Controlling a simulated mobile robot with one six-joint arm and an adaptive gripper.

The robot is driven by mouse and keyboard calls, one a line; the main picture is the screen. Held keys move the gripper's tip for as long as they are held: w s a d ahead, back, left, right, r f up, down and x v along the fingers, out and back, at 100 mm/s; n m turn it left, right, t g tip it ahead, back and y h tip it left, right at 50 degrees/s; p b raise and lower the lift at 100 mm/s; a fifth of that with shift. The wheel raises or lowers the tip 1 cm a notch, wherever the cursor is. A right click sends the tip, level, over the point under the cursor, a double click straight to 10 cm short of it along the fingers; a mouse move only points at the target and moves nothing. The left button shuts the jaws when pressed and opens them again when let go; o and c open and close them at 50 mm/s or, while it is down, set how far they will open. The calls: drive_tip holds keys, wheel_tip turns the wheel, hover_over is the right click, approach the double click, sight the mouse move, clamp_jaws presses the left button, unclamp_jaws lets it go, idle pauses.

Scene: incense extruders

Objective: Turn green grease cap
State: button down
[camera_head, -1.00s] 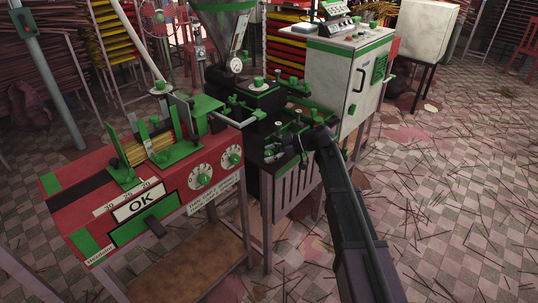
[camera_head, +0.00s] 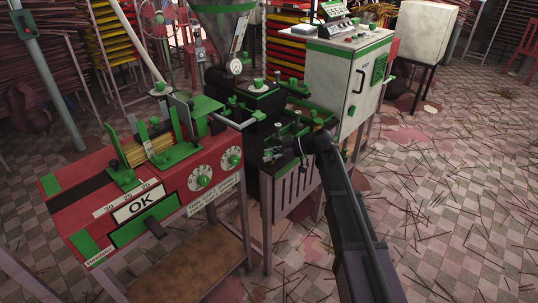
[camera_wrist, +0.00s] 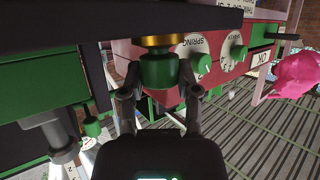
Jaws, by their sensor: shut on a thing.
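The green grease cap (camera_wrist: 158,70) is in the upper middle of the wrist view, below a brass ring (camera_wrist: 160,41) under a dark machine part. My gripper (camera_wrist: 158,88) has one dark finger on each side of the cap and is shut on it. How far the cap is turned cannot be told.
The red scale bench (camera_head: 160,195) with dials and an OK plate stands left of the extruder (camera_head: 262,100). A white control cabinet (camera_head: 345,80) stands behind to the right. A pink object (camera_wrist: 295,78) shows at the wrist view's right. The floor at right is open, with scattered sticks.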

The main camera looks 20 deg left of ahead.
drive_tip(key=m+t, duration=0.6)
drive_tip(key=t, duration=0.1)
drive_tip(key=shift+s, duration=0.2)
drive_tip(key=shift+w+a+m+t+h, duration=0.1)
drive_tip(key=shift+m+t+h, duration=0.55)
drive_tip(key=shift+m+t, duration=0.55)
drive_tip(key=shift+w+m+t+h, duration=0.1)
drive_tip(key=shift+m+t+h, duration=0.55)
drive_tip(key=shift+m+t, duration=0.55)
drive_tip(key=shift+m+t+h, duration=0.7)
drive_tip(key=shift+m+t, duration=0.1)
drive_tip(key=shift+a+m+t+h, duration=0.1)
drive_tip(key=shift+m+t+h, duration=0.65)
drive_tip(key=shift+m+h, duration=0.65)
drive_tip(key=shift+a+m+t+h, duration=0.1)
drive_tip(key=shift+m+t+h, duration=0.65)
drive_tip(key=shift+m+h, duration=0.65)
drive_tip(key=shift+m+h, duration=0.8)
drive_tip(key=shift+h, duration=0.3)
drive_tip(key=m+h, duration=0.3)
drive_tip(key=shift+h, duration=0.4)
drive_tip(key=shift+m+h, duration=0.8)
drive_tip(key=shift+m, duration=0.1)
drive_tip(key=shift+d, duration=0.1)
